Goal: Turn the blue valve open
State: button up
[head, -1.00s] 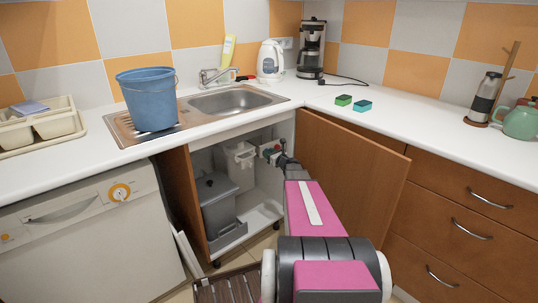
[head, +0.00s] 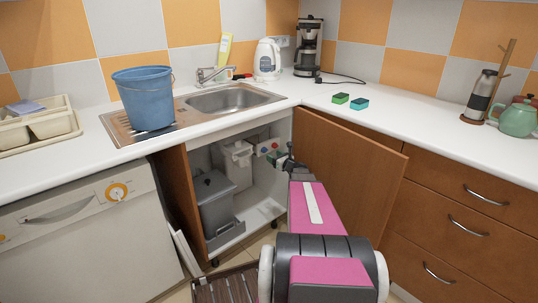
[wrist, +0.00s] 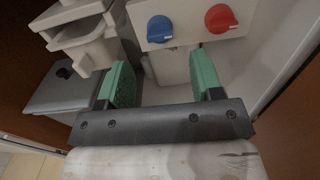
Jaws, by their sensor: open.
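The blue valve (wrist: 160,29) is a round knob on a pale panel inside the open cupboard under the sink. In the head view the blue valve (head: 264,152) is small, just left of the red one. My gripper (wrist: 162,80) is open and empty, its two green-padded fingers apart. In the wrist view the blue valve lies beyond the fingertips, between them and left of the middle, apart from both. In the head view my gripper (head: 279,158) is inside the cupboard opening, close to the panel; its fingers are partly hidden by the arm.
A red valve (wrist: 221,18) sits right of the blue one on the same panel (wrist: 190,38). A white container (wrist: 88,42) and a grey bin (head: 214,204) stand to the left. The open cupboard door (head: 345,190) is close on my arm's right.

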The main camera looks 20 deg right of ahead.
jog(key=shift+v, duration=2.1)
jog(key=s+a+f+n+g+y, duration=0.15)
jog(key=s+a+n+g, duration=0.3)
jog(key=a+n, duration=0.5)
jog(key=s+a+f+n+g+y, duration=0.15)
jog(key=s+a+n+g, duration=0.4)
jog(key=a, duration=0.65)
jog(key=s+a+n+g+h, duration=0.3)
jog(key=s+n+h, duration=0.1)
jog(key=s+n, duration=0.3)
jog(key=s+a+f+n+g+h, duration=0.1)
jog(key=s+a+n+g+h, duration=0.1)
jog(key=s+n+g+h, duration=0.2)
jog(key=s+n+h, duration=0.1)
jog(key=s+n, duration=0.2)
jog(key=n, duration=0.3)
jog(key=shift+a+f, duration=0.3)
jog(key=shift+a, duration=0.05)
